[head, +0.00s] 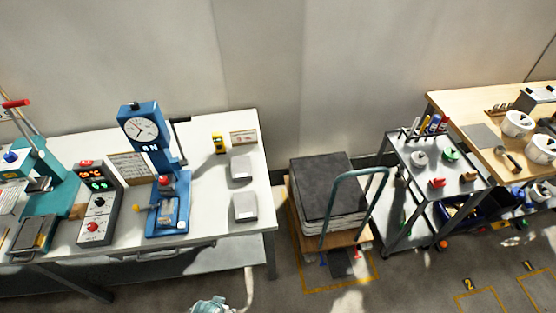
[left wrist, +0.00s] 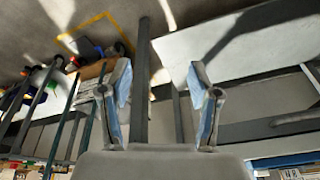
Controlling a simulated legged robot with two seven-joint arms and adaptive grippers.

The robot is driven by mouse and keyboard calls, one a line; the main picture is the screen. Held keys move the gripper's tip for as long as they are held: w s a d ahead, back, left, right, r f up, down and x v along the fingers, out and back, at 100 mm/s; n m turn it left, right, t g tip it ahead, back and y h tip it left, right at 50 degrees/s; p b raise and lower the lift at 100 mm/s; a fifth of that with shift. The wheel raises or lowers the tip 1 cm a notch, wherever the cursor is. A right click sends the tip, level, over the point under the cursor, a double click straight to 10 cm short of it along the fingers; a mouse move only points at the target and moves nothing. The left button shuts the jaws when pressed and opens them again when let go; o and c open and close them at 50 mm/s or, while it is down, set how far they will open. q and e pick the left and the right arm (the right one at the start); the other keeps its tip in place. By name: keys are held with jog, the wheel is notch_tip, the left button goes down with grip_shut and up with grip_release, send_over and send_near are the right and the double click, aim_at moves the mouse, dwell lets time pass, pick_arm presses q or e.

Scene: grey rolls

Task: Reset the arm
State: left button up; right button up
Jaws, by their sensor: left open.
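My left gripper (left wrist: 159,65) shows in the left wrist view, its two pale fingers with light blue pads spread apart. Nothing is between the fingers. A small pale part with light blue, which looks like a piece of my gripper, shows at the bottom edge of the head view (head: 208,306); most of it is cut off. It is in front of the white table (head: 215,125), apart from the things on it. My right gripper is not in view.
The white table bears a blue dial press (head: 145,130), a control box (head: 98,205) and a teal machine (head: 50,185). A trolley (head: 375,185) with dark sheets (head: 325,185), a grey tool cart (head: 415,175) and a wooden bench (head: 460,105) stand right. Open floor (head: 420,285) lies in front.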

pick_arm(q)
jog(key=s+a+f+g, duration=0.1)
jog(key=s+a+f, duration=0.15)
jog(key=f, duration=0.85)
jog(key=s+a+f, duration=0.2)
jog(key=s+f, duration=0.1)
jog(key=f, duration=0.7)
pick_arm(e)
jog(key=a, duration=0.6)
pick_arm(q)
jog(key=s+f+g, duration=0.1)
jog(key=s+f, duration=1)
jog(key=s, duration=0.4)
jog(key=shift+s+a+f, duration=0.25)
jog(key=shift+a+f, duration=0.1)
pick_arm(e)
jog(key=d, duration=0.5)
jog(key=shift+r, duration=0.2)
pick_arm(q)
jog(key=shift+a, duration=0.1)
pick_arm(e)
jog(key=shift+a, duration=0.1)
